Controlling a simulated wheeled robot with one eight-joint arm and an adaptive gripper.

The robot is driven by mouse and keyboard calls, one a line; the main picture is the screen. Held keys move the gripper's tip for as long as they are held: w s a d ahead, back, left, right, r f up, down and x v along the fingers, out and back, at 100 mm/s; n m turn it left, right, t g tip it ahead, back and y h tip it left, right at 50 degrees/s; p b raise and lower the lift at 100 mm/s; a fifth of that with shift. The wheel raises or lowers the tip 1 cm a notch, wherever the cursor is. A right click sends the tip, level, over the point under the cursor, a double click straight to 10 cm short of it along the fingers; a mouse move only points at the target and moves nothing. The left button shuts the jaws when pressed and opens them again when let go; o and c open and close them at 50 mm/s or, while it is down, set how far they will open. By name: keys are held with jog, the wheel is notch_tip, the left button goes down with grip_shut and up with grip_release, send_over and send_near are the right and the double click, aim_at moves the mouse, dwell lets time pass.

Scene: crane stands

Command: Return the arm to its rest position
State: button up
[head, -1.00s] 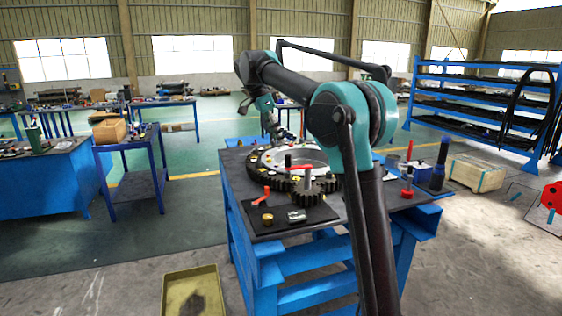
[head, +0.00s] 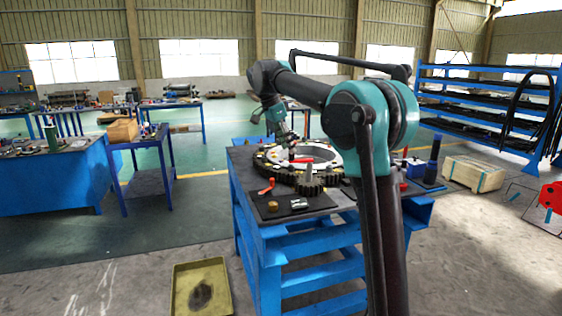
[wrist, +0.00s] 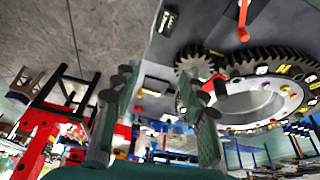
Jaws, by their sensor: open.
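My gripper (head: 287,142) is small in the head view, above or in front of the large ring gear's far part. In the wrist view my gripper (wrist: 162,88) shows two separated fingers with nothing clearly held between them. The large dark ring gear (wrist: 265,55) lies to the right there, partly behind the right finger. It also shows on the bench in the head view (head: 262,172). A small gear (head: 311,188) with a grey post sits at its near side.
A black mat (head: 280,212) holds an orange-red lever (head: 267,187) and small parts. A yellow bin (head: 203,285) stands on the floor before the bench. A blue rack (head: 480,100) and wooden crate (head: 473,173) are at right. Floor left of the bench is open.

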jog(key=s+d+f+n+y, duration=0.1)
jog(key=s+d+f+n, duration=0.2)
jog(key=s+d+f, duration=0.4)
jog(key=s+d+f+n+y, duration=0.1)
jog(key=s+d+f+n, duration=0.3)
jog(key=f, duration=0.5)
jog(key=s+d+f+n+t+y, duration=0.1)
jog(key=s+d+f+n, duration=0.2)
jog(key=s+f, duration=0.6)
jog(key=s+d+f+n+t, duration=0.1)
jog(key=s+d+f+n, duration=0.2)
jog(key=s+f, duration=0.6)
jog(key=s, duration=0.5)
jog(key=shift+s+t+y, duration=0.25)
jog(key=shift+t+y, duration=0.05)
jog(key=shift+y, duration=0.1)
jog(key=shift+f, duration=0.1)
